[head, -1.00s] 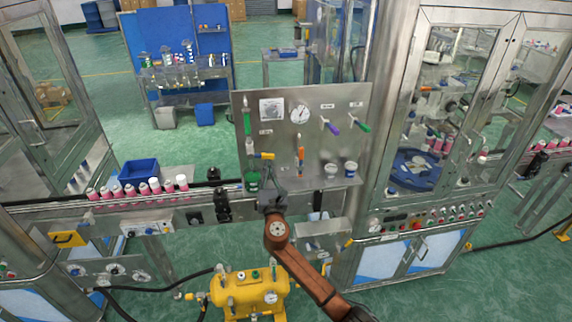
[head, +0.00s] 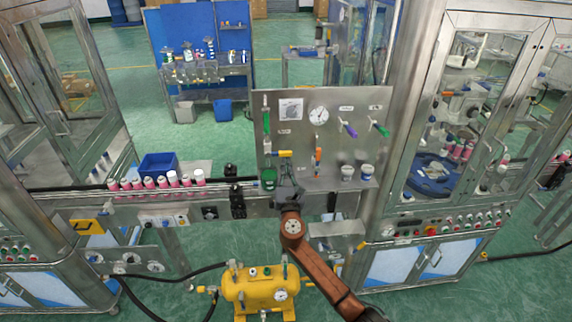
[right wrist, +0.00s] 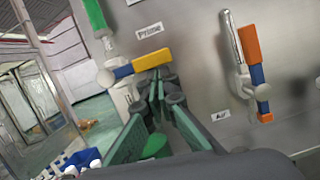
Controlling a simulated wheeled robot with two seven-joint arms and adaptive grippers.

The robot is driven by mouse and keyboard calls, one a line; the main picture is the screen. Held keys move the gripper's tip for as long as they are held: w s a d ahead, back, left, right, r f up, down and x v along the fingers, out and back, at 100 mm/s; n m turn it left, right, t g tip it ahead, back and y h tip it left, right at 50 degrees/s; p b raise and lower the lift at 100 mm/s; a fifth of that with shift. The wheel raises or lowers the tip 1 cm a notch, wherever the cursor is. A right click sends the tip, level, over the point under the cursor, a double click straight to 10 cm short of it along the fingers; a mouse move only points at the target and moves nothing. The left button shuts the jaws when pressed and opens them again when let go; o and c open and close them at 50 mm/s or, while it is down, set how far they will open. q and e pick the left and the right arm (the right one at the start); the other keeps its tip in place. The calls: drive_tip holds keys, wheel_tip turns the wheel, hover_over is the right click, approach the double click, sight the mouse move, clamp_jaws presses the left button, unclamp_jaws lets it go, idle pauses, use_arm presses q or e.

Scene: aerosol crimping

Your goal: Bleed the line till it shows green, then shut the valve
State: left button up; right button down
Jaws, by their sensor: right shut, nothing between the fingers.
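The bleed line's steel panel (head: 328,145) carries a yellow valve handle (head: 285,153), lying roughly level. In the right wrist view the yellow handle (right wrist: 138,66) has a blue part at its left, on a white valve body. A tube with a green section (head: 267,117) stands above it, and its green lower end (right wrist: 93,15) shows in the wrist view. My right gripper (head: 286,168) is shut and empty just below the handle. Its fingertips (right wrist: 158,82) point up close under the handle; I cannot tell whether they touch it. My left gripper is not in view.
The panel also holds a round gauge (head: 318,115), an orange-and-blue valve (right wrist: 254,68), purple (head: 350,130) and green (head: 381,131) handles. A green cup (head: 269,179) sits left of my gripper, white cups (head: 346,172) right. A yellow tank (head: 260,290) stands below.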

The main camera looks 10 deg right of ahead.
wheel_tip(320, 180, down, 5)
drive_tip(key=b, duration=0.4)
drive_tip(key=r+v, duration=0.1)
drive_tip(key=v, duration=0.8)
drive_tip(key=shift+s, duration=0.5)
drive_tip(key=shift+f, duration=0.2)
